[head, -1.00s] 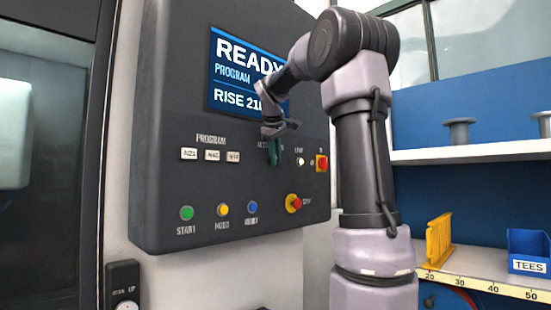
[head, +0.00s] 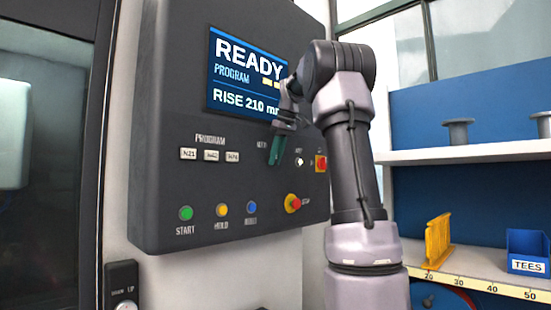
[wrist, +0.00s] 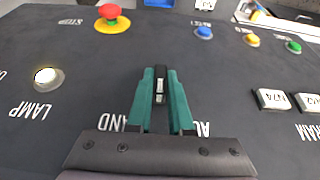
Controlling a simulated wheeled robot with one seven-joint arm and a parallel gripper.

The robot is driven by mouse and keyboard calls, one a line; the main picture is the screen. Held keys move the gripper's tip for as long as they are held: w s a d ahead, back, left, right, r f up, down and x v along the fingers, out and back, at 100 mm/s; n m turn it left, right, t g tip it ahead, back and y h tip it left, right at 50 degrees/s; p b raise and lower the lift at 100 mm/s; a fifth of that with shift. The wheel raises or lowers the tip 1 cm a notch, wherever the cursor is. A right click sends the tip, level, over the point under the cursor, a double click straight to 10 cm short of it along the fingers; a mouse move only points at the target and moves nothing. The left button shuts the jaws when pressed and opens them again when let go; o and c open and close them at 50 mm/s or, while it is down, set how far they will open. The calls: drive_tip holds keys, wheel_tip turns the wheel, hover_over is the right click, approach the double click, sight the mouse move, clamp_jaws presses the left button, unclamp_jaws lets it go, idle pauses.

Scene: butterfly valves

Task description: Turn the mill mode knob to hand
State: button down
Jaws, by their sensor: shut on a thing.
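The mill mode knob (wrist: 160,86) is a small black knob with a white mark, between my fingertips in the wrist view. My gripper (wrist: 160,80) has teal fingers, shut on the knob from both sides. Its labels are partly covered by the fingers: "AND" of HAND (wrist: 112,122) shows on the left and "AU" of AUTO (wrist: 203,129) on the right. In the head view my gripper (head: 275,152) is at the panel below the screen, and the knob itself is hidden behind the fingers.
The dark control panel (head: 180,100) carries a lamp button (wrist: 47,77), a red stop button on yellow (wrist: 112,18) and a red switch (head: 320,163) near the knob. Coloured start, hold and reset buttons sit lower. Shelves with parts stand at the right.

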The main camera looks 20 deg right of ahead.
drive_tip(key=y, duration=0.1)
drive_tip(key=g+y, duration=0.1)
drive_tip(key=y, duration=0.1)
drive_tip(key=m+y, duration=0.1)
drive_tip(key=y, duration=0.1)
drive_tip(key=shift+w+d+g, duration=0.1)
drive_tip(key=shift+d+g, duration=0.15)
drive_tip(key=shift+g, duration=0.15)
drive_tip(key=shift+y, duration=0.4)
drive_tip(key=c, duration=0.8)
unclamp_jaws()
drive_tip(key=shift+w+f, duration=0.1)
drive_tip(key=shift+d, duration=0.1)
drive_tip(key=shift+v, duration=5.4)
